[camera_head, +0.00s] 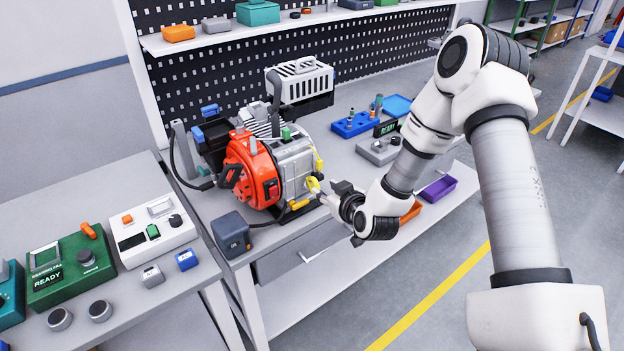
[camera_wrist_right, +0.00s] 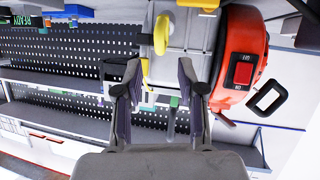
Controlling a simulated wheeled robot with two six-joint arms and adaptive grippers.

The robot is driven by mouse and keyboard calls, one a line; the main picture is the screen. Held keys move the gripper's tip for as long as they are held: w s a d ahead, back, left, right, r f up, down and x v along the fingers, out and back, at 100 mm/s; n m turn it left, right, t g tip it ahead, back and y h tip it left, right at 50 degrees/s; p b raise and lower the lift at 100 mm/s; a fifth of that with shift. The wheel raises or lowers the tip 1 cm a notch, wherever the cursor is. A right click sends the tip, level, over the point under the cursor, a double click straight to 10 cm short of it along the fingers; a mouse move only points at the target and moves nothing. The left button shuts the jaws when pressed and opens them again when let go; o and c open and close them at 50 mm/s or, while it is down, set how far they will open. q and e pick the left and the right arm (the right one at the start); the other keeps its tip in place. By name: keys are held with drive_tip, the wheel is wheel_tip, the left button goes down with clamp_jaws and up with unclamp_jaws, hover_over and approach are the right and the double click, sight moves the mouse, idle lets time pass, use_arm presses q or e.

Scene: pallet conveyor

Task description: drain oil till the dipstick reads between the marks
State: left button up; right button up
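The engine (camera_head: 293,160) stands on the bench, with a red housing (camera_head: 250,172) and a grey block. Yellow fittings (camera_head: 313,184) show on its right side, with another yellow part (camera_head: 298,204) low at its base. I cannot tell which is the dipstick or the drain, and no oil level is readable. My right gripper (camera_head: 328,199) is beside these low fittings. In the right wrist view the gripper (camera_wrist_right: 158,78) is open, its fingers apart. A yellow part (camera_wrist_right: 147,72) shows between them, and a yellow loop (camera_wrist_right: 161,35) lies beyond; contact is unclear. My left gripper is out of view.
A dark box (camera_head: 231,234) sits at the bench's front left corner. A blue tray (camera_head: 355,124) and grey device (camera_head: 378,150) stand right of the engine. Orange and purple bins (camera_head: 438,188) are below. A left table holds a green READY unit (camera_head: 64,268).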

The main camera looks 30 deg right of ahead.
sight(317, 184)
drive_tip(key=x, duration=0.6)
drive_tip(key=shift+d+f+p, duration=0.1)
drive_tip(key=shift+p, duration=0.3)
clamp_jaws()
drive_tip(key=s+r+p, duration=0.1)
drive_tip(key=s, duration=0.1)
drive_tip(key=s+r+p, duration=0.2)
drive_tip(key=shift+s+d+r, duration=0.15)
drive_tip(key=shift+s+r, duration=0.1)
drive_tip(key=shift+s, duration=0.15)
unclamp_jaws()
